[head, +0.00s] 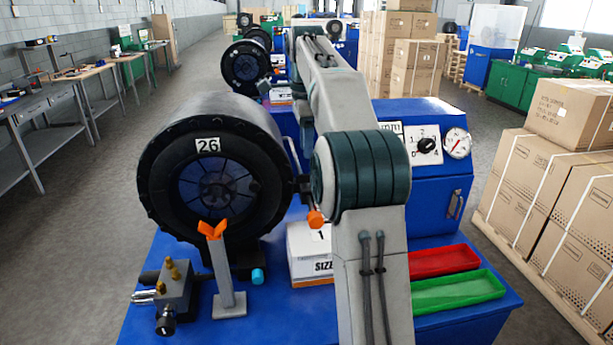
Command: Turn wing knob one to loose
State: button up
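An orange two-winged piece (212,230) sits on top of a grey upright post (222,270) in front of the black round crimper head marked 26 (208,190). An orange-tipped part (316,218) shows at the right side of the crimper head, beside my arm. I cannot tell which, if either, is wing knob one, and no loose marking is readable. My arm rises from the bottom, bends at a dark green joint and reaches away over the blue machine. My gripper cannot be made out; the far end of the arm is hidden or too small.
A valve block with brass fittings (175,285) and a cyan-ended part (257,276) are on the blue bench (275,325). Cartons (560,190) stand right; the left aisle is clear.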

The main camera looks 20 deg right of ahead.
aim_at(307, 174)
notch_tip(307, 174, down, 7)
jog(key=shift+f+b, duration=0.15)
jog(key=shift+b, duration=0.3)
grip_shut()
